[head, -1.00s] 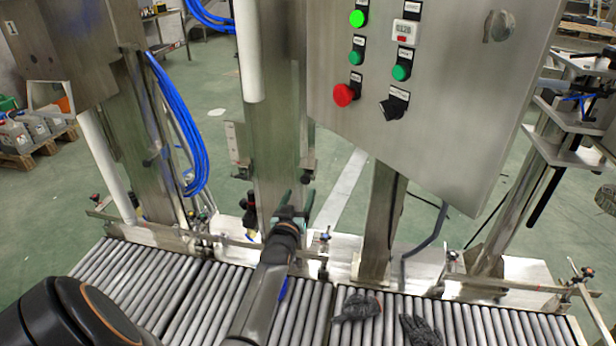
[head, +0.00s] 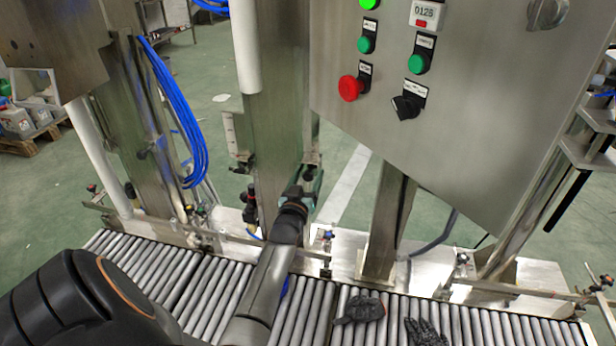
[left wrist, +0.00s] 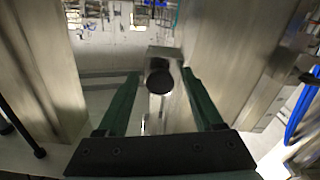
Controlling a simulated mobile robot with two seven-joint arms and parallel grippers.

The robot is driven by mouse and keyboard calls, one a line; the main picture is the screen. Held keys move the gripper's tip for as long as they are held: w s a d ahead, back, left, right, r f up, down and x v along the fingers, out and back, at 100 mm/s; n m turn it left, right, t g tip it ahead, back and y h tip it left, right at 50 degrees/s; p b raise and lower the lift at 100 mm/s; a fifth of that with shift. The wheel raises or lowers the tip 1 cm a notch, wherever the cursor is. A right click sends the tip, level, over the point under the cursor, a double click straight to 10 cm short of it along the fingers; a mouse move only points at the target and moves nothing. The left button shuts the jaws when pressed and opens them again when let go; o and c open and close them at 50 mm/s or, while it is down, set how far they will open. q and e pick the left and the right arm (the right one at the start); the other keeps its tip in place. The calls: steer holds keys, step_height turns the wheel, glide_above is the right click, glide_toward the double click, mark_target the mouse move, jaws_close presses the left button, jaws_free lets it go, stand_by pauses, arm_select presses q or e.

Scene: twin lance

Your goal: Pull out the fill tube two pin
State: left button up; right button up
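The left wrist view shows a dark round knob, likely the fill tube two pin (left wrist: 160,82), on a metal bracket between two steel posts. My left gripper (left wrist: 160,80) is open, with its green fingers on either side of the knob and gaps showing on both sides. In the head view my left gripper (head: 303,186) is beside the middle post, just below a small dark knob (head: 309,172) on the post's right side. The fingertips are partly hidden by my wrist there. My right gripper is out of view.
A steel control panel (head: 450,130) with buttons hangs at the right. Blue hoses (head: 185,120) hang at the left. A roller conveyor (head: 180,275) runs below, with dark gloves (head: 362,309) on it. A rail (head: 285,265) runs along its far side.

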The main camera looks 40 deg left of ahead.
arm_select(q)
jaws_close()
stand_by(0.3)
stand_by(0.9)
